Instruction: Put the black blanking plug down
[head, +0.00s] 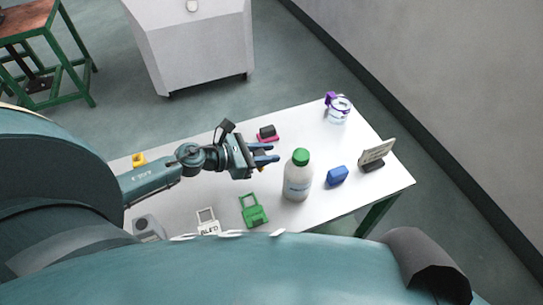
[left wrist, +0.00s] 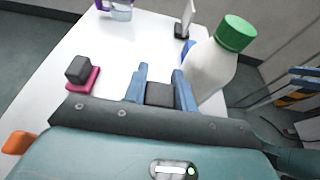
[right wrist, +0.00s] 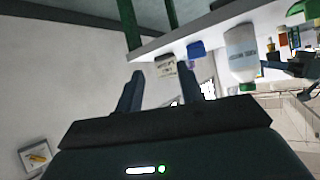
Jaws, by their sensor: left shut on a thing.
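My left gripper (head: 268,158) is above the white table, left of the white bottle. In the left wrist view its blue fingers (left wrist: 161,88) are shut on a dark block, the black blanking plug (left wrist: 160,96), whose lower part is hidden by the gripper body. In the head view the plug is too small to make out between the fingers. Another dark block (left wrist: 79,68) sits on a pink base (left wrist: 84,80) on the table, apart from the gripper; it also shows in the head view (head: 267,130). My right gripper (right wrist: 160,90) is open and empty, away from the tabletop.
The green-capped bottle (head: 297,178) stands close right of the left gripper. Nearby are a blue block (head: 337,176), a sign on a dark stand (head: 376,154), a purple-and-clear item (head: 338,108), a green tag (head: 254,212) and a white tag (head: 207,220). Bare white table (head: 305,125) lies behind the bottle.

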